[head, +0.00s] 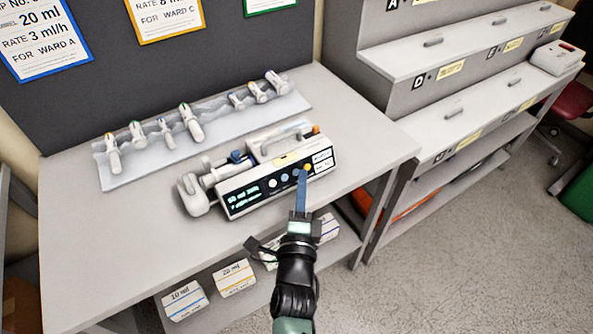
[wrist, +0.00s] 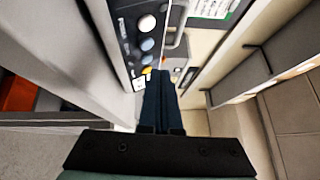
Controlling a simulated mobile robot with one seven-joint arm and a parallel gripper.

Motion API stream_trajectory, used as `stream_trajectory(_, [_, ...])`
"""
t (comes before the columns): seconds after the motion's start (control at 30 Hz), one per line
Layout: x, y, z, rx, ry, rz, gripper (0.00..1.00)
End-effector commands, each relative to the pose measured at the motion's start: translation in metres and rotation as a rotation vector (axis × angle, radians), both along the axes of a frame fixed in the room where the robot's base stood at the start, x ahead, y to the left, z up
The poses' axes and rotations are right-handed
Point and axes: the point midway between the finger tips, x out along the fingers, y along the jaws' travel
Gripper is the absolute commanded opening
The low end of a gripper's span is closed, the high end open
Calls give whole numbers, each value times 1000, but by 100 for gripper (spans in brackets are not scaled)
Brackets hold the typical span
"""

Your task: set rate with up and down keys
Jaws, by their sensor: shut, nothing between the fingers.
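The infusion pump (head: 232,197) lies on the table with a syringe (head: 215,176) along its back side. Its dark front panel has a lit green display (head: 243,198), too small to read surely. To the right runs a row of round keys: a white key (head: 272,183), a pale blue key (head: 284,178), a darker blue key and a yellow key (head: 308,167). In the wrist view the white key (wrist: 147,23), darker blue key (wrist: 147,59) and yellow key (wrist: 147,71) show. My gripper (head: 304,171) is shut and empty, its tips beside the yellow key; contact cannot be told.
A pale tray (head: 112,180) with several syringes lies behind the pump. Posters on the grey board include one reading rate 3 ml/h for Ward A (head: 40,40). Labelled boxes (head: 183,300) stand on the shelf below. A stepped drawer unit (head: 420,110) stands to the right.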

Motion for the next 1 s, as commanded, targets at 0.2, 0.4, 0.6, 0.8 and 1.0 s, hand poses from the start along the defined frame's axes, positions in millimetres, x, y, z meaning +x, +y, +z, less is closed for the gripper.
stream_trajectory(0.2, [2,1,-1,0,0,0,0])
stream_trajectory(0.4, [6,4,-4,1,1,0,0])
stream_trajectory(0.6, [6,5,-4,0,0,0,0])
stream_trajectory(0.8, [7,5,-4,0,0,0,0])
stream_trajectory(1.0, [8,6,-4,0,-1,0,0])
